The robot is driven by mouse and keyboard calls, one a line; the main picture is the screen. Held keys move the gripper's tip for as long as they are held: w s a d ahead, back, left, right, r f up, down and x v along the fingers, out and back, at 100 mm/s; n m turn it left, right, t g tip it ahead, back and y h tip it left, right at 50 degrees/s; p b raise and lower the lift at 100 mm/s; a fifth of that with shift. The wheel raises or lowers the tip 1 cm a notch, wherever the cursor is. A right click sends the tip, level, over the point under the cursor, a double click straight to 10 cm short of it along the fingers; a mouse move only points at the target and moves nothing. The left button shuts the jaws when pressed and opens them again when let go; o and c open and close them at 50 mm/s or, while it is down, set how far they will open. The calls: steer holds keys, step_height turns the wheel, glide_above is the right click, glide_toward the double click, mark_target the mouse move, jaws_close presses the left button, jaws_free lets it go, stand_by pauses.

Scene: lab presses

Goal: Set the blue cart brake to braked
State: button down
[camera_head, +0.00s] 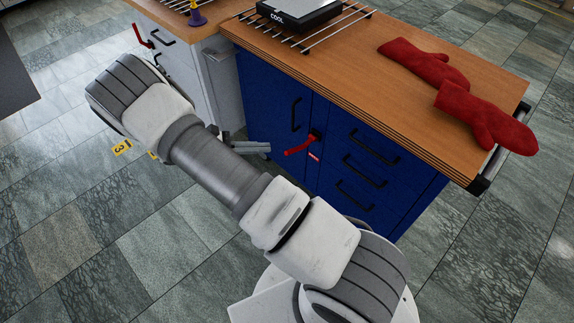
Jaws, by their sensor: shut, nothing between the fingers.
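The blue cart (270,90) stands in the middle of the view with a wooden top. Its red brake lever (299,148) is on the front face, between the door and the drawers. The lever slants from a dark pivot at its upper right down to the left. A small red label (313,156) with unreadable text sits just below it. My gripper (264,148) is shut and empty, a short way left of the lever's free end. It appears apart from the lever. My arm hides part of the gripper.
A white cart (205,75) with its own red lever (142,37) stands left of the blue one. Red oven mitts (425,62), a wire rack (345,18) and a device marked COOL (300,10) lie on the blue cart. Black handles (355,195) stick out from its front.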

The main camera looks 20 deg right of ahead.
step_height(320, 180, down, 25)
steer(key=s+n+t+h+b, duration=0.1)
steer(key=n+t+h+b, duration=0.3)
steer(key=n+t, duration=0.9)
steer(key=shift+s+d+h+b, duration=0.3)
steer(key=shift+s+b, duration=0.05)
steer(key=shift+b, duration=0.3)
steer(key=shift+r, duration=0.1)
steer(key=a+r+x, duration=0.1)
steer(key=r+x, duration=0.1)
steer(key=x, duration=1)
steer(key=shift+w+d+r, duration=0.15)
steer(key=shift+d+r, duration=0.15)
steer(key=shift+r, duration=0.25)
steer(key=shift+a+r+p, duration=0.1)
steer(key=shift+r+p, duration=0.05)
steer(key=shift+p, duration=0.15)
